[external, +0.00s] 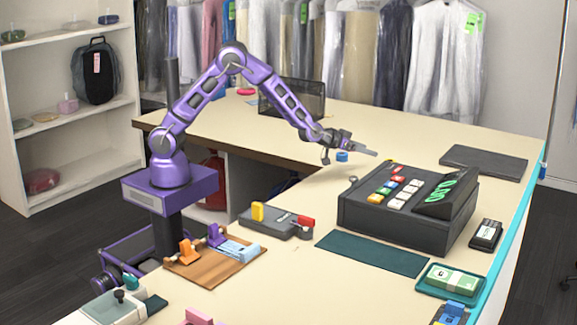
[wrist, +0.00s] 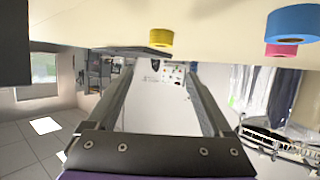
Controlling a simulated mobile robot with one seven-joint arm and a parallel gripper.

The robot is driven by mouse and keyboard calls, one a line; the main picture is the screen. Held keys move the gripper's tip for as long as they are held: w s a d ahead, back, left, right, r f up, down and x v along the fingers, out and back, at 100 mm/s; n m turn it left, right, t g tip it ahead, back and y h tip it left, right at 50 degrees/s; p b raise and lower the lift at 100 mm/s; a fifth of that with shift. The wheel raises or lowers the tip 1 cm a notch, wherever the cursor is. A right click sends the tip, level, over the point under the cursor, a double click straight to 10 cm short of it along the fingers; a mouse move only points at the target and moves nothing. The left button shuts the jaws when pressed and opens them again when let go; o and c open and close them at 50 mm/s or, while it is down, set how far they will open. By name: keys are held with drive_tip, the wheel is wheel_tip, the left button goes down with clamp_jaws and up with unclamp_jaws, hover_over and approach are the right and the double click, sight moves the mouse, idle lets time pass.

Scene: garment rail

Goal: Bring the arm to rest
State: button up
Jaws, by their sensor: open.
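My purple arm (external: 232,62) reaches over the cream counter (external: 400,128), bent at a high elbow. My gripper (external: 366,150) is above the counter, near the till, and points to the right. In the wrist view my gripper (wrist: 160,72) has its two fingers apart with nothing between them. A blue roll (external: 342,156) shows just under the gripper in the external view; whether the two touch is hard to tell. The wrist view looks upside down, with the counter along its top edge.
A dark till (external: 395,222) with coloured keys stands right of the arm. A black mesh holder (external: 292,98) and hanging garments (external: 440,60) are behind. The wrist view shows a yellow roll (wrist: 159,37) and a blue roll (wrist: 292,23). The counter's back middle is mostly clear.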

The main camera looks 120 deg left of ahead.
drive_tip(key=shift+v, duration=0.8)
